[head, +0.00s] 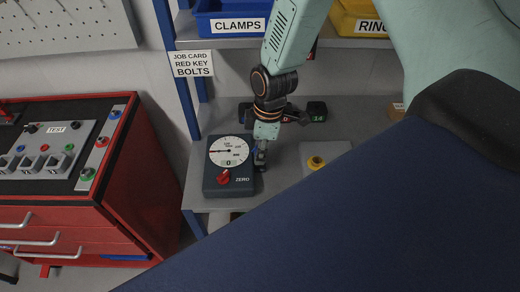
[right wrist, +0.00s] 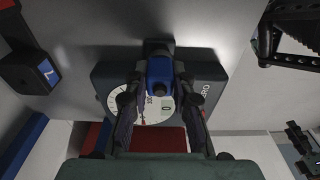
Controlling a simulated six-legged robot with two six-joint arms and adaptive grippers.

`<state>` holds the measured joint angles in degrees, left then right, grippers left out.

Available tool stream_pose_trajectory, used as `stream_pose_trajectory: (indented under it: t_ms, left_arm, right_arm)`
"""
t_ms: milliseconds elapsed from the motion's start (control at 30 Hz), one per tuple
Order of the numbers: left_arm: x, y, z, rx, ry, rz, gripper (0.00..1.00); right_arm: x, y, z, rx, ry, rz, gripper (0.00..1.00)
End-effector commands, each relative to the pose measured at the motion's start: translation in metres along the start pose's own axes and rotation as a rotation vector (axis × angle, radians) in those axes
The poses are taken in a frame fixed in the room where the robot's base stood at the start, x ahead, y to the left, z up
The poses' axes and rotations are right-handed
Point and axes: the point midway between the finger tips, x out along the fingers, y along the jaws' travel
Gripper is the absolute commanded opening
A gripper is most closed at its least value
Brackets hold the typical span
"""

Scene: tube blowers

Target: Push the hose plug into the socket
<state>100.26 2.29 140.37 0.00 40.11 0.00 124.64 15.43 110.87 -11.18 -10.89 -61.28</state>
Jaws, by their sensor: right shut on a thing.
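My right gripper (head: 261,160) points down at the right side of the dark gauge box (head: 213,185), close to its edge. In the right wrist view my right gripper (right wrist: 160,88) is shut on a blue piece (right wrist: 160,70), which looks like the hose plug. A dark block (right wrist: 157,46) lies just beyond the blue piece; I cannot tell whether they touch. The gauge box (right wrist: 108,75) shows behind the fingers, with its white dial partly covered. I cannot make out the socket opening or the hose. My left gripper is not in view.
Black items, including a block marked 14 (head: 316,110), lie behind on the grey bench. Blue (head: 229,20) and yellow (head: 358,18) bins stand above. A red cabinet (head: 150,190) stands left.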

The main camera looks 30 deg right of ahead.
Motion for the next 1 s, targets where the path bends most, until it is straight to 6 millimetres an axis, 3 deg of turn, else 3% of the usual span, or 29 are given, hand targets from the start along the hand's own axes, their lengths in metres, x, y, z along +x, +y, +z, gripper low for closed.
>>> stream_pose_trajectory:
  t_ms: [333,367,633,1000]
  left_arm:
    - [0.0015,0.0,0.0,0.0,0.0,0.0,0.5]
    - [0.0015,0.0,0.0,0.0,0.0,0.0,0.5]
    - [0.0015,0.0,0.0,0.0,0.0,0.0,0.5]
    - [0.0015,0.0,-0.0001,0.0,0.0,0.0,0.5]
  right_arm:
    - [0.0016,0.0001,0.0001,0.0,0.0,0.0,0.0]
    - [0.0016,0.0001,0.0001,0.0,0.0,0.0,0.26]
    - [0.0016,0.0,0.0002,0.0,0.0,0.0,0.49]
    - [-0.0017,0.0002,0.0,0.001,0.001,0.0,0.5]
